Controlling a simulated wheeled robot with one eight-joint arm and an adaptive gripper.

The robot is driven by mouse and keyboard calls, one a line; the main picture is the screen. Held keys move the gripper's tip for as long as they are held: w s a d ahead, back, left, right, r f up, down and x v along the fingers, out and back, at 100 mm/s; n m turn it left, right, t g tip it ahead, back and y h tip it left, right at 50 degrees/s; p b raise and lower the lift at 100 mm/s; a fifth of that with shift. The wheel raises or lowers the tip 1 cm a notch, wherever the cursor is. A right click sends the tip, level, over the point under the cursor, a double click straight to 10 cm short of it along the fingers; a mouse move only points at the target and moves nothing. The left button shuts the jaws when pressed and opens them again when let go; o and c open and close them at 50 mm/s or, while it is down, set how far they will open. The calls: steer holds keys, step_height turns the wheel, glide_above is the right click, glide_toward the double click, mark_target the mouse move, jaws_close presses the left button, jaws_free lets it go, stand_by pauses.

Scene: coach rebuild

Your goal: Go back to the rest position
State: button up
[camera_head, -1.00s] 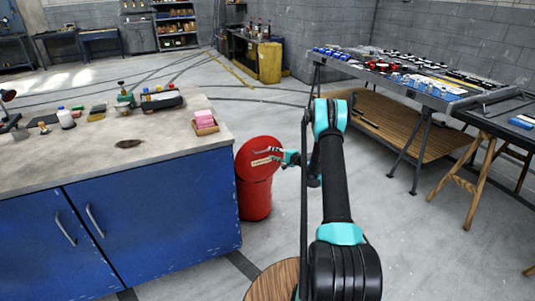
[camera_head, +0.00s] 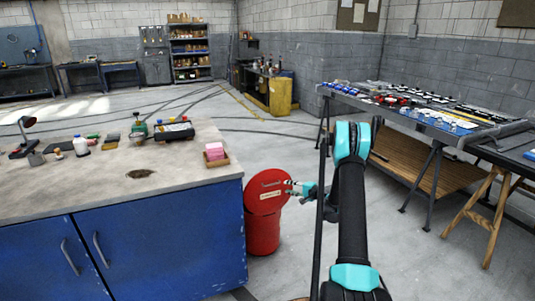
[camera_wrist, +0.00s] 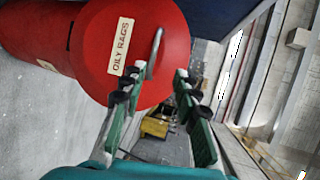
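My gripper (camera_head: 288,188) is in front of the red oily-rags can (camera_head: 262,229) in the head view, with my arm reaching forward on the right side. In the wrist view, my gripper's two green fingers (camera_wrist: 158,88) stand apart with nothing between them. The red can (camera_wrist: 50,45) fills the upper left there, with its lid label reading "OILY RAGS" and a metal handle beside the left finger. Whether the finger touches the lid or handle I cannot tell.
A blue workbench (camera_head: 150,250) with a worn top stands at the left, holding a pink block in a tray (camera_head: 215,154) and several tools. A parts table (camera_head: 440,120) stands at the right. A yellow cabinet (camera_head: 279,95) is at the back. Open floor lies between.

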steer(key=s+a+r+n+g+h, duration=0.25)
steer(key=s+r, duration=0.45)
steer(key=s, duration=0.4)
steer(key=s+a+r+n+g+h, duration=0.2)
steer(key=s+a+r+n, duration=0.15)
steer(key=s+r, duration=0.55)
steer(key=s+d+f+n+h, duration=0.1)
steer(key=s, duration=0.9)
steer(key=s+d+f+n+g+h, duration=0.1)
steer(key=s+d+h, duration=0.1)
steer(key=s, duration=0.8)
steer(key=s+d+f+n+g+h, duration=0.1)
steer(key=s+n+h, duration=0.1)
steer(key=s, duration=0.9)
steer(key=shift+d+f, duration=0.25)
steer(key=shift+d, duration=0.05)
